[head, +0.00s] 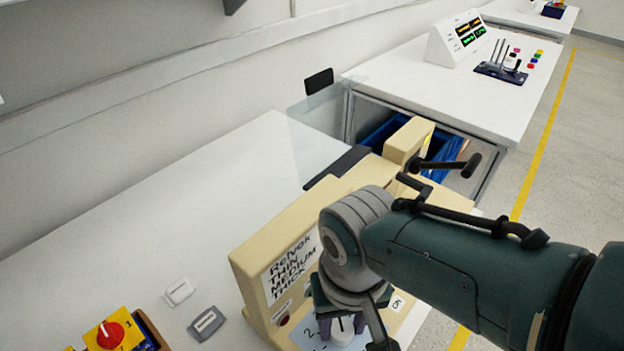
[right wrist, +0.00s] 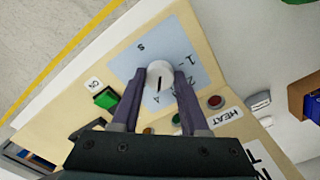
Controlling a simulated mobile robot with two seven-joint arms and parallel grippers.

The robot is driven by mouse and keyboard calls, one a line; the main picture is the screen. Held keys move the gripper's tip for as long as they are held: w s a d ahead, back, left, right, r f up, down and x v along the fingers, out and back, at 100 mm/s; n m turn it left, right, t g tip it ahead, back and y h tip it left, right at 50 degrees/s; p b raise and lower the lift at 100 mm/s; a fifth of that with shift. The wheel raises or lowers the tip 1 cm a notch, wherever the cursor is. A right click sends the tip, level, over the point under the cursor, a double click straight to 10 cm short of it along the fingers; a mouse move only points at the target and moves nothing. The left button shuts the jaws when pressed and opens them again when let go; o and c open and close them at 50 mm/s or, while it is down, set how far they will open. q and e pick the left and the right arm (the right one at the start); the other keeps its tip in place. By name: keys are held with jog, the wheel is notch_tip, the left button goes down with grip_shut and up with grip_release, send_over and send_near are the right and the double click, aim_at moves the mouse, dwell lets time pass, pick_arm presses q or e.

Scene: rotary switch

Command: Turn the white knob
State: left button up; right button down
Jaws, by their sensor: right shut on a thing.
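The white knob (right wrist: 159,74) sits on a light blue dial plate (right wrist: 128,62) with numbers, on the front of a cream machine (head: 262,262). A dark line marks the knob's face. My right gripper (right wrist: 157,77) has its two purple fingers on either side of the knob, shut on it. In the head view the right gripper (head: 343,322) reaches down to the white knob (head: 342,333), which is partly hidden by the gripper. My left gripper is in neither view.
A green switch (right wrist: 106,98) and a red light (right wrist: 215,102) flank the dial. A yellow box with a red knob (head: 110,335) and two small labelled blocks lie on the table at left. A black handle (head: 450,165) sticks out of the machine's far end.

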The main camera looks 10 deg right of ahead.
aim_at(342, 328)
dwell(0.3)
jog(key=shift+c, duration=2.1)
grip_release()
notch_tip(342, 328, up, 10)
jog(key=p, duration=0.7)
